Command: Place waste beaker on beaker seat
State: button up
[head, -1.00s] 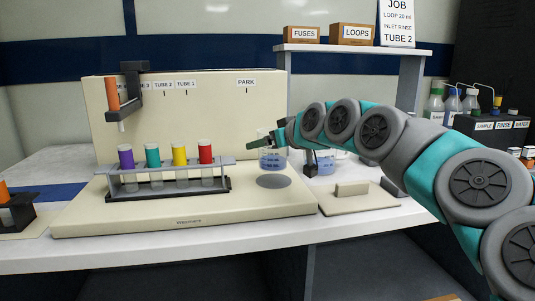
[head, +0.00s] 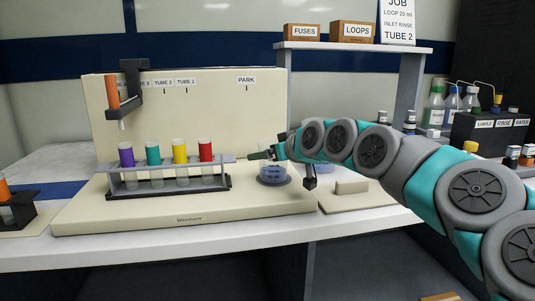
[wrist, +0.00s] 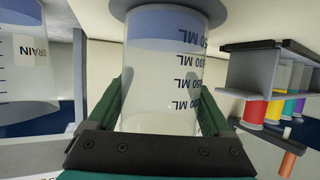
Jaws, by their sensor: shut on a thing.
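The waste beaker (head: 273,174) is clear, with blue liquid and volume marks. It stands upright over the dark round beaker seat (head: 288,181) on the cream base. My gripper (head: 263,154) is shut on the beaker near its upper part. In the wrist view, the green fingers of my gripper (wrist: 165,95) lie on both sides of the beaker (wrist: 165,65), and the grey seat (wrist: 222,8) shows at its base. The base looks down at the seat, but I cannot tell whether it touches. The beaker hides most of the seat.
A rack (head: 170,186) with purple, teal, yellow and red capped tubes stands left of the beaker. Another beaker, labelled DRAIN (wrist: 25,60), is close by, partly behind my arm in the head view. A beige plate with a block (head: 352,187) lies to the right.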

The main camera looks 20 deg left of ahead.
jog(key=o, duration=1.2)
jog(key=shift+r, duration=0.15)
jog(key=b+v, duration=0.1)
jog(key=v, duration=1.1)
